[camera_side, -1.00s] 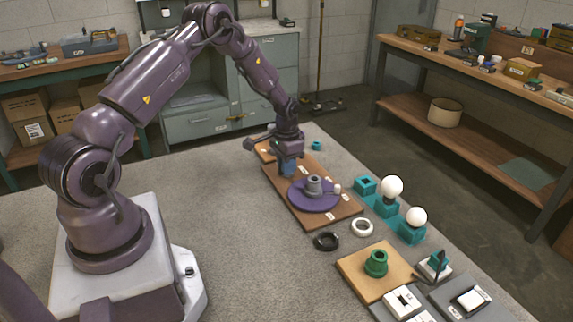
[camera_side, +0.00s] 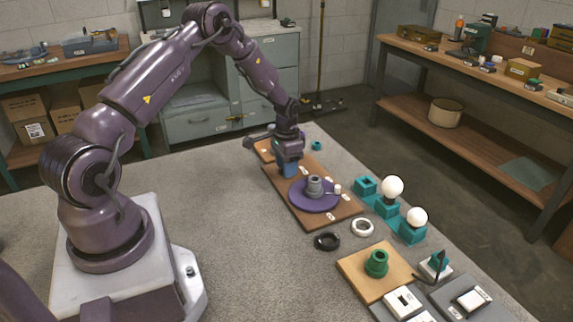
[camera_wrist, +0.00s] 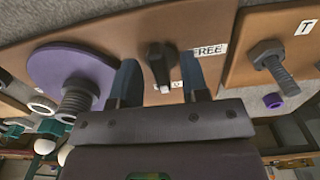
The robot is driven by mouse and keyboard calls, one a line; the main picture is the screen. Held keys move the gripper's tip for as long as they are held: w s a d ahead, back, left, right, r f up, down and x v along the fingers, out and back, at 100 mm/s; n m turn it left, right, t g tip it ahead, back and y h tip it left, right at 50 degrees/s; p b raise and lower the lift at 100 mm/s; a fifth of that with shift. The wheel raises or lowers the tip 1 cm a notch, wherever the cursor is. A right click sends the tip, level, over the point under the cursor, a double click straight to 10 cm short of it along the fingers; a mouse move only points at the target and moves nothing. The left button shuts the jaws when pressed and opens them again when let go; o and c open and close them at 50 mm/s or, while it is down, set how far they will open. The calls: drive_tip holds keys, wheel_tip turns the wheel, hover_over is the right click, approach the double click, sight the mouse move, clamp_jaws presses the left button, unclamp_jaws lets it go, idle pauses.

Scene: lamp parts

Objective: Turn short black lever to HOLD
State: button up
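The short black lever (camera_wrist: 160,55) is on the brown board (camera_wrist: 110,35) in the wrist view, with a pale tip towards my gripper's palm. My gripper (camera_wrist: 159,72) is open, its two blue fingers on either side of the lever with gaps visible. A FREE label (camera_wrist: 210,50) lies just right of the lever. Another label (camera_wrist: 172,87) is mostly hidden by my right finger and palm; I cannot read it as HOLD. In the side view, my gripper (camera_side: 289,170) points down at the far part of the board (camera_side: 310,222), hiding the lever.
A purple disc (camera_side: 303,199) with a grey threaded post (camera_side: 314,186) sits close beside my gripper on the board. A separate board with a bolt (camera_wrist: 272,62) and a T label lies right in the wrist view.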

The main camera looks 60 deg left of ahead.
drive_tip(key=shift+r, duration=0.15)
wheel_tip(320, 180, up, 13)
idle(0.4)
drive_tip(key=s+d+r+t, duration=0.5)
drive_tip(key=s+d+r, duration=1.4)
drive_tip(key=s+d, duration=0.2)
drive_tip(key=shift+s+d+r+t, duration=0.2)
drive_tip(key=shift+d+t, duration=0.1)
drive_tip(key=shift+d, duration=0.95)
